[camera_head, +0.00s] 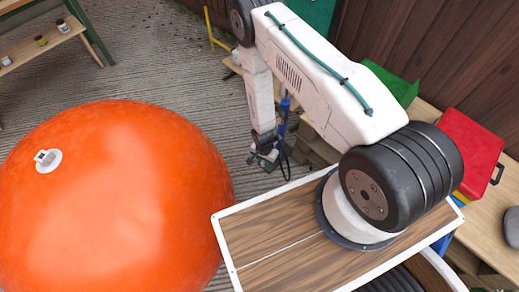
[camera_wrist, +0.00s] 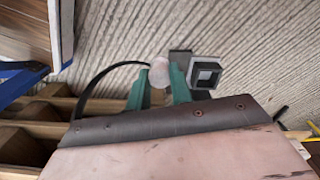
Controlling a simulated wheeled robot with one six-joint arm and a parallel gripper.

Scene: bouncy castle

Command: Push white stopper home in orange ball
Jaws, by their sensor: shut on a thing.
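The large orange ball (camera_head: 120,210) fills the left of the head view. On its upper left sits a white round fitting (camera_head: 48,160) with a small squarish part at its middle; I cannot tell how deep that part sits. My gripper (camera_head: 265,155) hangs to the right of the ball, well apart from it, above the grey ground. In the wrist view the green fingers of my gripper (camera_wrist: 160,85) are closed on a pale round piece (camera_wrist: 159,71). I cannot tell whether this piece is the white stopper. The ball is not in the wrist view.
A wooden bench (camera_head: 40,45) with small jars stands at the back left. Wooden slats and a tabletop with a red box (camera_head: 468,150) and a green box (camera_head: 390,84) lie to the right. Grey ground (camera_head: 180,70) is open between ball and bench.

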